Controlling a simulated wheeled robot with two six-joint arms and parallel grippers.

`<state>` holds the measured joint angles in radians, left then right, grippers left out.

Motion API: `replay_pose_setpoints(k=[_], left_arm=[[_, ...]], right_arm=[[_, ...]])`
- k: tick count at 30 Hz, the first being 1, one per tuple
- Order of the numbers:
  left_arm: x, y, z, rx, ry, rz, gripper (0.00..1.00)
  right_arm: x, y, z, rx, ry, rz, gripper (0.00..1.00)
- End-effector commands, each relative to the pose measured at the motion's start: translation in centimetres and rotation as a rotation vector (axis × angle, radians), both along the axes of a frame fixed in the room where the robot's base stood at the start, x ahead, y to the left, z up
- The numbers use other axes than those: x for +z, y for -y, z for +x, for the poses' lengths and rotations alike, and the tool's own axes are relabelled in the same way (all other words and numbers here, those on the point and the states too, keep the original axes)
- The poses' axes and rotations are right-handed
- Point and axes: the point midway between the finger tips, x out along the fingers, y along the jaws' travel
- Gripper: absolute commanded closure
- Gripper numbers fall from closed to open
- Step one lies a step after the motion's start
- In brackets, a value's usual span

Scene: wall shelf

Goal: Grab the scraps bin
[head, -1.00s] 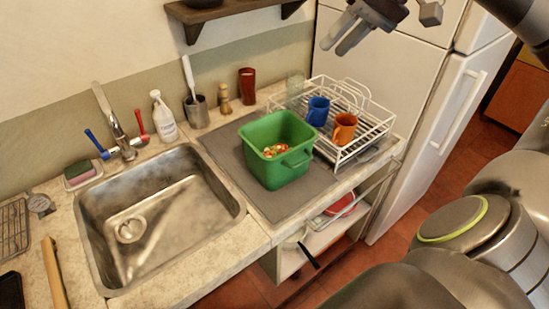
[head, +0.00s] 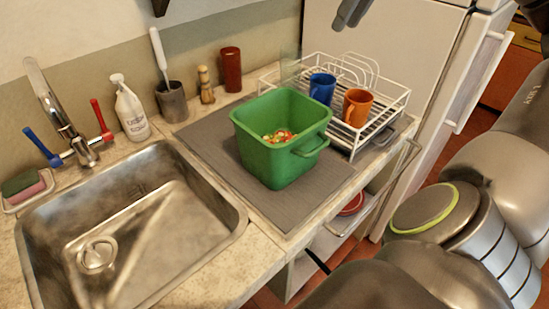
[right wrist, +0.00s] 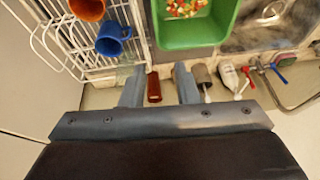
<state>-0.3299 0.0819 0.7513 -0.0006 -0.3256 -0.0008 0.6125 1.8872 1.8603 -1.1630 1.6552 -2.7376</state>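The scraps bin (head: 270,155) is a green tub with a side handle. It stands upright on the grey mat right of the sink, with small red, white and green scraps (head: 278,136) inside. In the right wrist view the bin (right wrist: 193,35) is at the top, past my fingertips. My right gripper (head: 352,12) is partly cut off at the top edge of the head view, well apart from the bin. In the right wrist view the right gripper (right wrist: 160,80) is open and empty. My left gripper is not in view.
A white dish rack (head: 375,100) with a blue mug (head: 321,88) and an orange mug (head: 357,107) stands close right of the bin. Behind it are a red mill (head: 231,69), a wooden mill (head: 206,86) and a utensil pot (head: 172,103). The sink (head: 130,230) lies left.

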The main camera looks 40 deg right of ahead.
Motion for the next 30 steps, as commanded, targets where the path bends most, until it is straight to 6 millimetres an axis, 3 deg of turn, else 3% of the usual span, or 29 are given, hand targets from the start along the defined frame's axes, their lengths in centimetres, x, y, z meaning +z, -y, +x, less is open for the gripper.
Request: replay_pose_setpoints(k=[1,9,17,30], left_arm=[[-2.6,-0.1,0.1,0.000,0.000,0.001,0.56],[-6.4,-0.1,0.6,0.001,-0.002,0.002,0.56],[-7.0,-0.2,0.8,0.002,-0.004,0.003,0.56],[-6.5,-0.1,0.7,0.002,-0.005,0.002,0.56]], right_arm=[[-2.7,0.0,0.0,0.000,0.000,0.000,0.72],[-7.0,0.0,0.0,-0.001,0.000,0.000,0.72],[-8.6,-0.1,0.3,0.001,-0.003,0.001,0.72],[-16.4,-0.8,3.7,0.004,-0.003,0.006,0.72]])
